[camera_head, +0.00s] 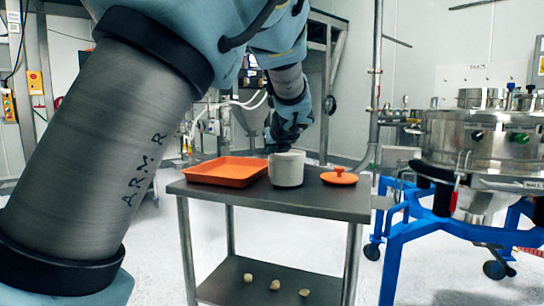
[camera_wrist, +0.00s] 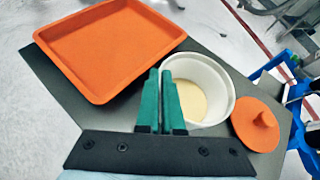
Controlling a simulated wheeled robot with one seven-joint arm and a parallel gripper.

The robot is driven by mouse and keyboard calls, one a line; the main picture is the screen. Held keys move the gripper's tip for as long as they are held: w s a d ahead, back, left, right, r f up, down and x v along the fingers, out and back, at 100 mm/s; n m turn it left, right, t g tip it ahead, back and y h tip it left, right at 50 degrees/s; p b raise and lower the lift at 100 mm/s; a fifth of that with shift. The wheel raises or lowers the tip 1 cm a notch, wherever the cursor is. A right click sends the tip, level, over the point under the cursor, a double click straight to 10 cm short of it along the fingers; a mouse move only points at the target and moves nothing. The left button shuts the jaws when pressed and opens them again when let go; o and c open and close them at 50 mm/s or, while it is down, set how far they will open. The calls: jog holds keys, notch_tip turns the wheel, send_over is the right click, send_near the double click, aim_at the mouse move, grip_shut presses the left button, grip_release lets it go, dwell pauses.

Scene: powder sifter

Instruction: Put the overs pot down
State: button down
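The overs pot (camera_head: 287,170) is a white, round, open pot at the middle of the grey table, between an orange tray and an orange lid. The wrist view shows the pot (camera_wrist: 218,78) from above, with pale yellow material on its floor. My gripper (camera_wrist: 161,74) has its two green fingers close together at the pot's near left wall, one outside and one inside, shut on the rim. In the head view the pot looks upright, at or just above the tabletop; I cannot tell if its base touches. My gripper (camera_head: 283,148) reaches it from behind.
The orange tray (camera_wrist: 108,47) lies left of the pot and looks empty. The orange knobbed lid (camera_head: 339,177) lies close to the pot's right. The grey table (camera_head: 310,203) has bare room along its front. A steel sifter (camera_head: 480,140) on a blue frame stands at right.

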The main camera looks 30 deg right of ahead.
jog(key=shift+f, duration=0.35)
jog(key=c, duration=1.5)
grip_release()
jog(key=o, duration=0.4)
jog(key=shift+o, duration=0.2)
